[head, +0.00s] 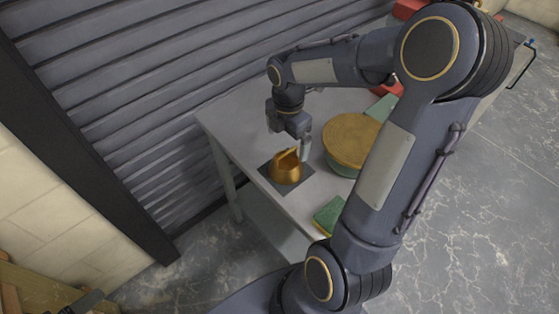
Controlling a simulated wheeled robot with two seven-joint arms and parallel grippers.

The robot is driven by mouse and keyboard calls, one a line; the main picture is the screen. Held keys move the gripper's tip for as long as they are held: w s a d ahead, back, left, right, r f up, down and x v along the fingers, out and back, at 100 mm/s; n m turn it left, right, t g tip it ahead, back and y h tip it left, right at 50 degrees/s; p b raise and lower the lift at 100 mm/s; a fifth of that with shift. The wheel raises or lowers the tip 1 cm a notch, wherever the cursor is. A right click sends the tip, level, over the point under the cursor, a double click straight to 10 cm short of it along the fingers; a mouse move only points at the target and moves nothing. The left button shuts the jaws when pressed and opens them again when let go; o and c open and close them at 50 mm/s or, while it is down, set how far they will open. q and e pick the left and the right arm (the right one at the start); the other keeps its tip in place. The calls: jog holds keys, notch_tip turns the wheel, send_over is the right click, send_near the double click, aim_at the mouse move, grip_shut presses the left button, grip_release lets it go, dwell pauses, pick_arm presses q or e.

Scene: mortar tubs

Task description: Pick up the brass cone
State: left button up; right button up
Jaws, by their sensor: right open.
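The brass cone (286,171) stands on a dark square mat (304,169) near the front left of a grey table. It is shiny, with a pointed, uneven top. My right gripper (289,135) is open above and slightly behind the cone, its fingers spread and pointing down. No part of the cone appears held between the fingers. The exact gap between the fingertips and the cone is hard to judge. I cannot make out my left gripper.
A round tub with a tan top (352,138) stands just right of the cone. A green and yellow sponge-like block (329,215) lies at the table's front edge. Red items (408,9) are at the back. A shutter wall runs behind the grey table (232,135).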

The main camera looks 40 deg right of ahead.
aim_at(287, 152)
jog(key=f, duration=0.7)
jog(key=shift+s+a+p, duration=0.25)
jog(key=shift+p, duration=0.05)
jog(key=shift+r, duration=0.15)
jog(key=c, duration=1.3)
